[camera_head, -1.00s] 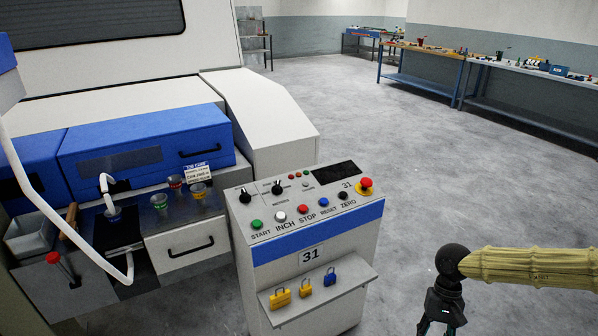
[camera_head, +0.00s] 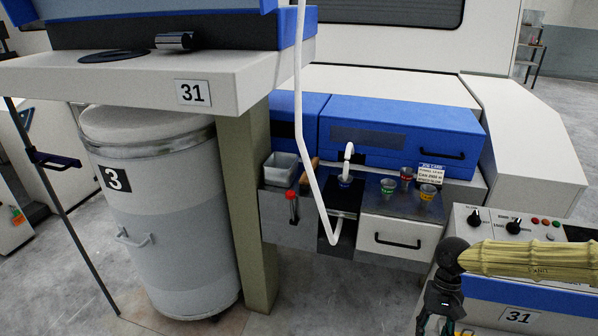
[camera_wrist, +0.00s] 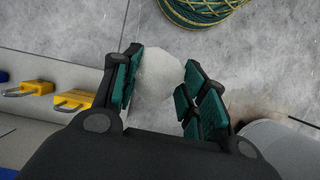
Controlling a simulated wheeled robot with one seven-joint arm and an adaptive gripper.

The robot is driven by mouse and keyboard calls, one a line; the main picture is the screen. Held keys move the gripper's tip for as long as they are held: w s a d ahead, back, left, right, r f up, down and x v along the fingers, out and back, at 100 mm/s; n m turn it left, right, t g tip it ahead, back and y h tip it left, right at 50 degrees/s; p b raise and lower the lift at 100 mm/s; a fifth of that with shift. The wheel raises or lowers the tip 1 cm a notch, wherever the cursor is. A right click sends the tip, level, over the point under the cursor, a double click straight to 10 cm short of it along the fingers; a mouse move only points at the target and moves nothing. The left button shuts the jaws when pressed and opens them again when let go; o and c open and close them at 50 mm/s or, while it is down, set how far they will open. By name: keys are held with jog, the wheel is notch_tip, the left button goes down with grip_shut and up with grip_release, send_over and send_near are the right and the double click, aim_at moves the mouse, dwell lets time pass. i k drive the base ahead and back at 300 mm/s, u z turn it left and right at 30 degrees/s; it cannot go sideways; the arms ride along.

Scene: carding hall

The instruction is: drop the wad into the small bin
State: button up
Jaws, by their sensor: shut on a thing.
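A whitish wad (camera_wrist: 160,72) sits between the green-padded fingers of my gripper (camera_wrist: 158,92) in the wrist view. The fingers are closed on its sides. In the head view my gripper (camera_head: 440,318) hangs at the lower right edge, in front of the control console, and the wad cannot be made out there. A small grey open-topped bin (camera_head: 281,170) sits at the left end of the machine's ledge, well left of my gripper. Its inside is only partly visible.
A white bent tube (camera_head: 305,130) hangs in front of the ledge, right of the bin. Several coloured cups (camera_head: 388,187) stand farther right. A large can (camera_head: 165,215) and a post (camera_head: 247,210) stand left. Padlocks (camera_wrist: 75,99) and coiled rope (camera_wrist: 207,8) show in the wrist view.

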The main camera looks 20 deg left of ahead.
aim_at(285, 187)
jog(key=u, duration=0.7)
jog(key=i, duration=0.25)
